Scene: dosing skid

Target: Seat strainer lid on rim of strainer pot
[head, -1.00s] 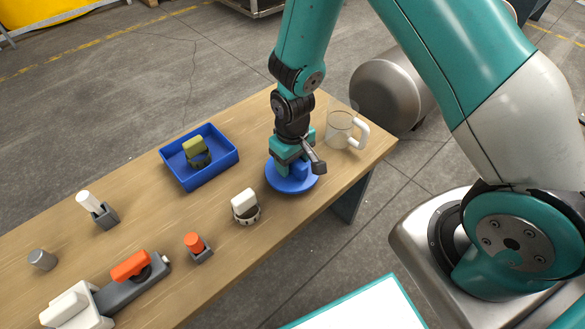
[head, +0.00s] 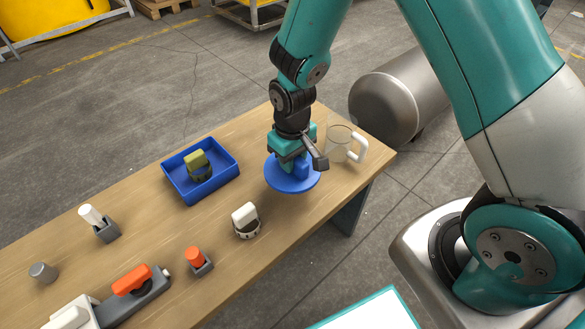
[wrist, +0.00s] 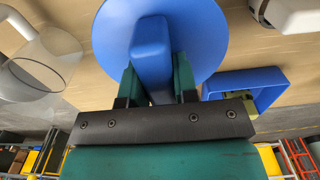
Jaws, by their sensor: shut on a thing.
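The strainer lid (head: 280,180) is a blue disc with a raised blue grip block. My gripper (head: 298,160) is shut on that block, and the lid hangs roughly level, apparently just above the table. In the wrist view the lid (wrist: 205,30) spreads beyond the jaws, with its block (wrist: 151,50) between the fingers. A clear pot with a white handle (head: 338,145), which I take as the strainer pot, stands upright to the right of the lid near the table end. It also shows at the left of the wrist view (wrist: 50,60). The pot's top looks open.
A blue tray (head: 229,172) holding an olive-topped part stands left of the lid. A white-topped knob (head: 246,220) stands in front of the lid. Orange-topped and white-topped holders and a grey cylinder are farther left. The table's end lies just beyond the pot.

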